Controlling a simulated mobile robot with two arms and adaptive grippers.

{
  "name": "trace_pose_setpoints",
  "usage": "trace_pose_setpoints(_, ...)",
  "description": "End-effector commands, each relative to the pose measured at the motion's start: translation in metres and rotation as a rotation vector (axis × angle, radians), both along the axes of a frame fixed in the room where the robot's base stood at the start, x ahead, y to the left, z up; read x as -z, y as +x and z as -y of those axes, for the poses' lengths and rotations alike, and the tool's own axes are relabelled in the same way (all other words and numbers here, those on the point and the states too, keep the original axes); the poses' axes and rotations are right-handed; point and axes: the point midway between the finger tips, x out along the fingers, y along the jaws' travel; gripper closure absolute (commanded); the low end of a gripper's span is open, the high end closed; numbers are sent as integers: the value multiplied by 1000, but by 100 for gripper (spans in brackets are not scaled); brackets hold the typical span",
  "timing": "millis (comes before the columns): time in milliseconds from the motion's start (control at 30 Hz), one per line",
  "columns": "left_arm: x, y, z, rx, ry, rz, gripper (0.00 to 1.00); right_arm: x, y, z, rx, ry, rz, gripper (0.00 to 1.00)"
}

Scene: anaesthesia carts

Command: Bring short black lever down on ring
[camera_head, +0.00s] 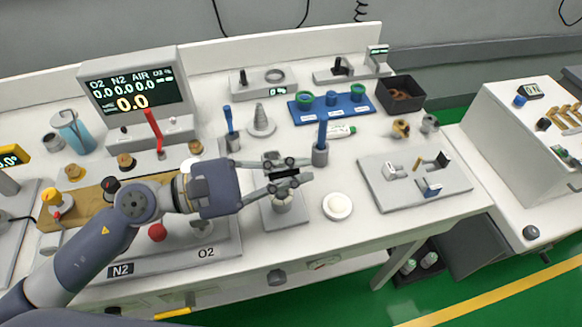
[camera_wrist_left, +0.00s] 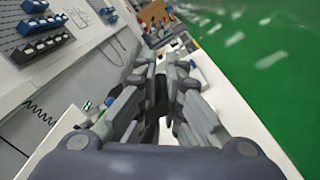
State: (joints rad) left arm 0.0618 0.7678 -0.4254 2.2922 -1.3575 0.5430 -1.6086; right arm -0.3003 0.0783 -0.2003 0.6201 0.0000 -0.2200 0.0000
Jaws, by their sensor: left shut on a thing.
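My left gripper (camera_head: 290,170) reaches in from the left and is shut on a short dark piece, seen as a black upright shape (camera_wrist_left: 155,96) between the fingers in the left wrist view. The fingers hide most of it, and I cannot tell whether it is the short black lever. Below the gripper is a small grey square plate (camera_head: 287,221) with a round metal fitting (camera_head: 282,204). A ring (camera_head: 275,75) lies on a grey block at the back, with a small dark lever (camera_head: 243,78) to its left. My right gripper is not in view.
A blue tray (camera_head: 331,117) with cups and a dark box (camera_head: 400,94) stand behind the gripper. A blue-handled post (camera_head: 321,148) is close by on its right. A white round dish (camera_head: 337,206) and a grey plate with clamps (camera_head: 414,203) are further right.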

Motion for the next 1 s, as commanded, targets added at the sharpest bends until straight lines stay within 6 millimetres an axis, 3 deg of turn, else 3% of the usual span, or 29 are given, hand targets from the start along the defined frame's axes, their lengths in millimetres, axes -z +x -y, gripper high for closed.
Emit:
trace_pose_setpoints(433,5,-4,2,8,-1,-19,100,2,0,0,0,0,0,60)
trace_pose_setpoints(500,5,-4,2,8,-1,-19,78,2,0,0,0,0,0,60)
trace_pose_setpoints(567,4,-3,1,7,-1,-16,69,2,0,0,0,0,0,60)
trace_pose_setpoints(1000,3,-2,1,3,0,-9,69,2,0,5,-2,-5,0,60)
